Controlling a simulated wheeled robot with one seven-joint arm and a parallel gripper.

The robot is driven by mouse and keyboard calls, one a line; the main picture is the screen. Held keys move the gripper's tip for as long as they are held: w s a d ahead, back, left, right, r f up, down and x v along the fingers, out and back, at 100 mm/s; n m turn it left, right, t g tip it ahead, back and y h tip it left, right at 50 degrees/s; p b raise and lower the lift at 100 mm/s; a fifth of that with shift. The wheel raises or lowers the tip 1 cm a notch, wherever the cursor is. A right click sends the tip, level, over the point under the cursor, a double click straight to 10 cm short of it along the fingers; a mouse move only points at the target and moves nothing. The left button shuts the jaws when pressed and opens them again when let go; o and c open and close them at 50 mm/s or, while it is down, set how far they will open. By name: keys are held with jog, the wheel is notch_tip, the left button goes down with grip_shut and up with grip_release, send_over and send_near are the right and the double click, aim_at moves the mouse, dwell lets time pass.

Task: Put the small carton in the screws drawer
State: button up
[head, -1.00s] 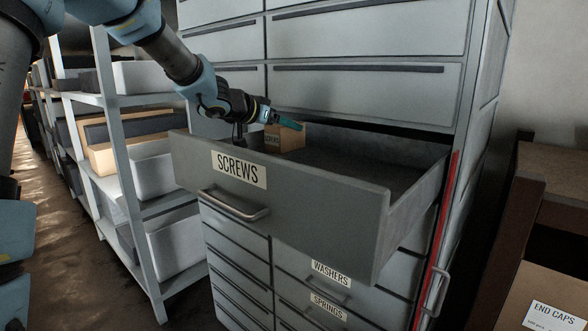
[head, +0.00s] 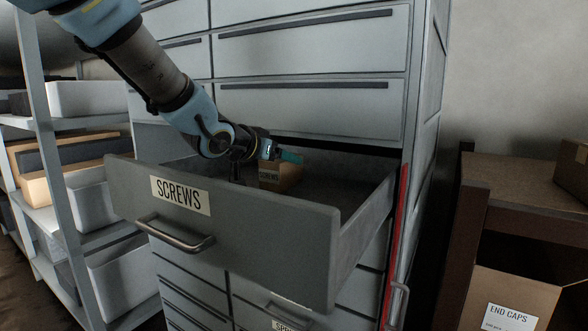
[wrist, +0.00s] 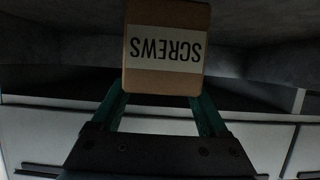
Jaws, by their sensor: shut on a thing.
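The small carton (head: 281,178) is brown with a white label. In the wrist view the carton (wrist: 166,75) shows its "SCREWS" label upside down, between the two green fingers. My gripper (head: 284,157) is shut on the carton and reaches into the open screws drawer (head: 245,225). The drawer is grey, with a "SCREWS" label and a bar handle on its front. The carton is inside the drawer's outline, towards the back left. I cannot tell whether its underside touches the drawer floor.
The drawer belongs to a tall grey cabinet (head: 310,60) with a red strip (head: 397,245) on its right edge. A shelf rack (head: 55,140) with bins stands at left. At right, a brown shelf holds an "END CAPS" box (head: 500,300). The drawer's right side looks empty.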

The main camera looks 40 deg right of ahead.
aim_at(295, 195)
jog(key=s, duration=0.2)
jog(key=s+d, duration=0.1)
jog(key=shift+s+f, duration=0.4)
jog(key=shift+w+f, duration=0.1)
jog(key=shift+f, duration=0.2)
jog(key=shift+f, duration=0.15)
jog(key=o, duration=1.5)
jog(key=shift+o, duration=0.2)
